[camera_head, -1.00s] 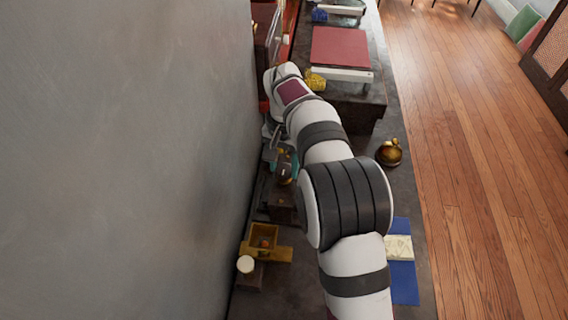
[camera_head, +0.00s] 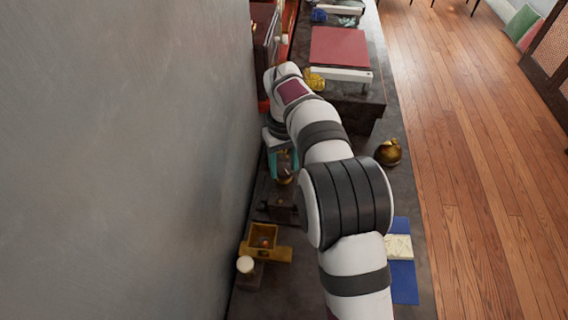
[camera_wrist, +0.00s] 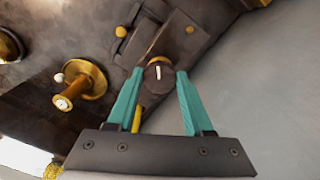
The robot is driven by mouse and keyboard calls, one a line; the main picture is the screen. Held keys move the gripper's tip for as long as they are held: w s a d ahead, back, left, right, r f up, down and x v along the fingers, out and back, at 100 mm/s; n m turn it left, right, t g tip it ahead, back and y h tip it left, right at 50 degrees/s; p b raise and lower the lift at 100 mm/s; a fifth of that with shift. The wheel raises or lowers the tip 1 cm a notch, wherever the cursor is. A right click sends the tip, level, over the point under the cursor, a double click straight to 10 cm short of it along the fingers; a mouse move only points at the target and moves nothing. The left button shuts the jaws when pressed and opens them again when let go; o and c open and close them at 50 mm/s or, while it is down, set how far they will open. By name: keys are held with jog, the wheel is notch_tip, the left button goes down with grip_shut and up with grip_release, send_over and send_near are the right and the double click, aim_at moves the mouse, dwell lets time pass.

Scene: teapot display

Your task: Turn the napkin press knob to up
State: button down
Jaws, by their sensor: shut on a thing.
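The knob (camera_wrist: 158,77) is a dark round cap with a white mark, on a brass base. In the wrist view the mark runs nearly along the picture's vertical. My gripper (camera_wrist: 159,78) has teal fingers on the left and right sides of the knob and is shut on it. In the head view my gripper (camera_head: 283,165) is low beside the wall, left of my arm, and the knob is partly hidden between the fingers. A dark press body (camera_wrist: 186,38) with small brass studs lies beyond the knob in the wrist view; it also shows in the head view (camera_head: 278,208).
The grey wall (camera_head: 130,160) stands close on the left. A wooden box (camera_head: 263,254) and a white-topped piece (camera_head: 245,264) are nearer. A brass pot (camera_head: 388,152) and a blue mat (camera_head: 404,284) lie right of my arm. A red-topped stand (camera_head: 340,47) is farther back.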

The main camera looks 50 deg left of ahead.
aim_at(285, 168)
jog(key=n, duration=0.5)
jog(key=shift+w+a+n, duration=0.1)
jog(key=shift+n, duration=0.2)
jog(key=shift+r+n, duration=0.1)
jog(key=shift+n, duration=1.9)
jog(key=shift+c, duration=1.5)
grip_release()
notch_tip(285, 168, up, 16)
